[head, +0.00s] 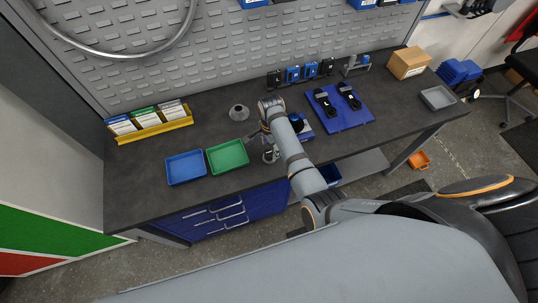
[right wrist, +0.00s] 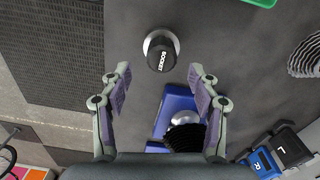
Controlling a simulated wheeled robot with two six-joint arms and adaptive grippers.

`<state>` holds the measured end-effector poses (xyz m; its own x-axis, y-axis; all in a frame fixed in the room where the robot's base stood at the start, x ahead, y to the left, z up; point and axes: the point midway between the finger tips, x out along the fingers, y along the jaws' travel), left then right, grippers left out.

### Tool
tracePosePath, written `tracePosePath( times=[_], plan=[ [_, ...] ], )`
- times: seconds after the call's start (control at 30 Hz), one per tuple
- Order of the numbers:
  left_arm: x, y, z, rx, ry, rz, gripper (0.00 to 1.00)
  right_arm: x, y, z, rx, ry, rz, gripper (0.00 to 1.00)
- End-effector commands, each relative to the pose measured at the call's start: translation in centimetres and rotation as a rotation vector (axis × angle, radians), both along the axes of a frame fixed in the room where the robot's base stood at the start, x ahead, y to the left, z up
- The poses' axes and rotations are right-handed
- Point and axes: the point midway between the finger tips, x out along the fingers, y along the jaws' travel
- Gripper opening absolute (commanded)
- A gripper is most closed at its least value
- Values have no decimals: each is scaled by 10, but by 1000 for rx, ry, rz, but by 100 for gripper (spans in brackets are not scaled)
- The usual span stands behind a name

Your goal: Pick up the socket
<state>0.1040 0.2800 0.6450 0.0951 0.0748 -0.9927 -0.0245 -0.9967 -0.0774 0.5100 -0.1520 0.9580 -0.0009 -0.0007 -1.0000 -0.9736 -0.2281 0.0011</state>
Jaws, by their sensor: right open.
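The socket (right wrist: 161,50) is a black cylinder with white "SOCKET" lettering on a round silver base, seen from above in the right wrist view. In the head view the socket (head: 270,155) stands near the front edge of the dark workbench, beside the green tray. My right gripper (right wrist: 158,82) is open and empty. Its two fingers stand apart, and the socket lies beyond the fingertips, in line with the gap. In the head view my right gripper (head: 258,136) is small and partly hidden by my arm. My left gripper is not in view.
A blue holder (right wrist: 172,103) with a silver and black part stands close to the socket. A green tray (head: 228,157), a blue tray (head: 186,168) and a grey cone-shaped part (head: 238,112) lie left. A blue mat (head: 347,120) lies right. The bench's front edge is close.

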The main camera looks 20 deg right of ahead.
Motion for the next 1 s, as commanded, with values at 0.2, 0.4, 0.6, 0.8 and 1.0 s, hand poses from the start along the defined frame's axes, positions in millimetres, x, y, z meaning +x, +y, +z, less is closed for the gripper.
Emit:
tracePosePath(
  times=[0.2,0.4,0.6,0.8,1.0],
  plan=[
    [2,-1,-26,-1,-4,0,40,2,6,-35,0,-1,1,62],
    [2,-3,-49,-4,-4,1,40,1,6,-54,0,0,0,62],
    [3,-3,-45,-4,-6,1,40,1,6,-49,0,0,1,62],
    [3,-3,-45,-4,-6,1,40,1,6,-49,1,0,1,34],
    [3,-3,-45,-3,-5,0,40,1,6,-50,1,0,1,7]
  ],
)
